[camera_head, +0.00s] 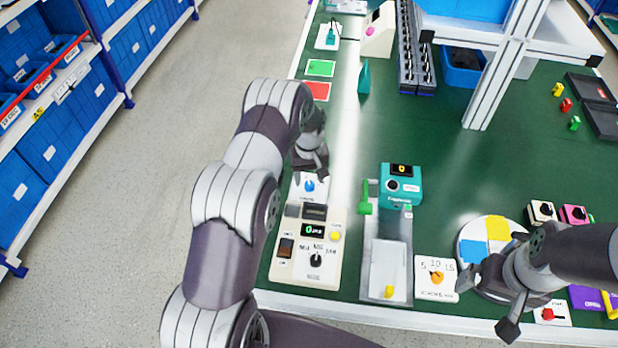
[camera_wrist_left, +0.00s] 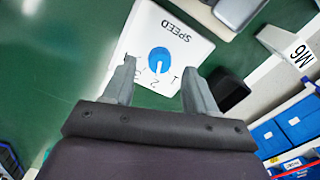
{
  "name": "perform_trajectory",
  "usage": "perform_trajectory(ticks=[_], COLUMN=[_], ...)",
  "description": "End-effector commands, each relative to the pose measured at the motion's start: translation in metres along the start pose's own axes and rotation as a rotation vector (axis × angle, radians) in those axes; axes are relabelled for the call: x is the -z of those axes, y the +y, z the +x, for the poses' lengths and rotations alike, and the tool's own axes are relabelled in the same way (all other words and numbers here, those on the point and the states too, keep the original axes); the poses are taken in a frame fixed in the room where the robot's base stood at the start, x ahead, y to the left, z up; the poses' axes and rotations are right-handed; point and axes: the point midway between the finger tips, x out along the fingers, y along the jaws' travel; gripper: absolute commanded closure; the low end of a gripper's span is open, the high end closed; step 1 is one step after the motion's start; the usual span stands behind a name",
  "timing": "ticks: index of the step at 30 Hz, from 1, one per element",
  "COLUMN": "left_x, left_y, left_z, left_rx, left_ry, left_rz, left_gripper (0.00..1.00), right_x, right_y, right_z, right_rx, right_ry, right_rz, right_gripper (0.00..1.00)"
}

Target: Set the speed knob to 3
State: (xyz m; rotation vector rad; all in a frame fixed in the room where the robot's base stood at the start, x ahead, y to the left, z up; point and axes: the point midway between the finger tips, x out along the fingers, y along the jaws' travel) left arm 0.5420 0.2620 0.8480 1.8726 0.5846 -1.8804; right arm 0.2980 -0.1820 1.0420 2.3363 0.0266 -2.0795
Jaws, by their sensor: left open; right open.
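The speed knob is a round blue dial with a white pointer on a white plate marked SPEED. In the head view, the knob (camera_head: 310,186) lies just below my left gripper (camera_head: 311,168). In the left wrist view, the blue knob (camera_wrist_left: 159,60) shows between the fingers, with numerals 1, 2 and 3 near its lower side. Its white pointer points roughly toward the 2. My left gripper (camera_wrist_left: 158,74) is open, one finger on each side of the plate's numeral edge; contact cannot be told. My right gripper (camera_head: 489,303) is open and empty at the lower right, far from the knob.
A cream control box (camera_head: 325,273) with a black dial stands just in front of the speed plate. A teal device (camera_head: 401,185), a grey tray (camera_head: 387,262) and an orange-knob plate (camera_head: 436,278) lie to the right. The green table (camera_head: 490,165) has free room behind them.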

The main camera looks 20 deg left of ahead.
Motion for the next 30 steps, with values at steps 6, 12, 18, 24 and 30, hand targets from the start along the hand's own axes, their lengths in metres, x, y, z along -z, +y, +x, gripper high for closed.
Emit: perform_trajectory(ticks=[6,12,18,24,30], left_x=[0.0,0.0,0.0,0.0,0.0], left_y=[0.0,0.0,0.0,0.001,0.001], left_z=[0.021,0.024,0.024,0.024,0.024], left_rx=[0.0,-0.001,-0.001,-0.001,-0.001], left_ry=[0.001,0.002,0.001,0.001,0.002], left_rz=[0.001,0.001,0.001,0.002,0.038], left_gripper=[0.43,0.43,0.75,0.99,0.99], right_x=[0.0,0.0,0.0,0.0,0.0], right_y=[0.0,0.0,0.0,0.0,0.0], right_z=[-0.004,-0.004,-0.004,-0.004,-0.001], right_rx=[0.0,0.0,0.0,0.0,0.0], right_ry=[0.0,0.0,0.0,0.0,0.0], right_rz=[0.0,0.0,0.0,0.0,0.0], right_gripper=[0.0,0.0,0.0,0.0,0.0])
